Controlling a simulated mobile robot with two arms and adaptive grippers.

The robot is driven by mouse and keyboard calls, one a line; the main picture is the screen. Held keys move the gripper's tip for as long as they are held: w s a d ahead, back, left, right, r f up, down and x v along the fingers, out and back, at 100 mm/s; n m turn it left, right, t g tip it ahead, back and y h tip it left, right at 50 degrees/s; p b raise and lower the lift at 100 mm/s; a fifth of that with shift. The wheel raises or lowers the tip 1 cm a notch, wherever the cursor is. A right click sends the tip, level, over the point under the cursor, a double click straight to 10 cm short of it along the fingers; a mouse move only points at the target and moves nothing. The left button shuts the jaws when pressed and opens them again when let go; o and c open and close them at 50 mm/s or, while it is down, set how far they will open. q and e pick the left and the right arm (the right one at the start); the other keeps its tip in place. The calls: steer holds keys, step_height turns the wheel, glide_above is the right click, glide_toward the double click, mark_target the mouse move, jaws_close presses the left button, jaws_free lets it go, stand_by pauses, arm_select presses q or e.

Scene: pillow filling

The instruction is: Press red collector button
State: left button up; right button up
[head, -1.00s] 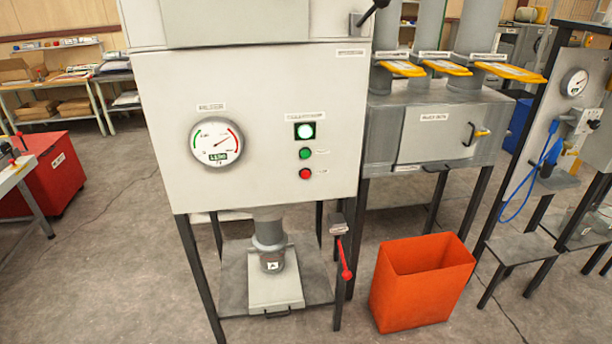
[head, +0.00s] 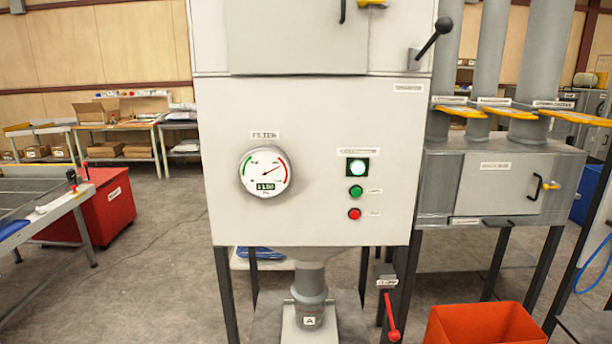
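The red collector button (head: 354,213) is a small round button low on the right side of the grey collector cabinet's front panel (head: 310,220). The green button (head: 356,191) sits directly above it. Above that, a square indicator (head: 357,167) is lit green-white. A round gauge labelled FILTER (head: 265,174) is on the left of the panel, with its needle pointing up and to the right. Neither of my grippers is in view, and nothing touches the buttons.
An orange bin (head: 480,325) stands on the floor at lower right. A red-handled lever (head: 391,315) hangs below the cabinet. A grey box unit with pipes (head: 490,180) is at right. A red box (head: 105,212) and a table (head: 45,215) are at left. Open floor lies between.

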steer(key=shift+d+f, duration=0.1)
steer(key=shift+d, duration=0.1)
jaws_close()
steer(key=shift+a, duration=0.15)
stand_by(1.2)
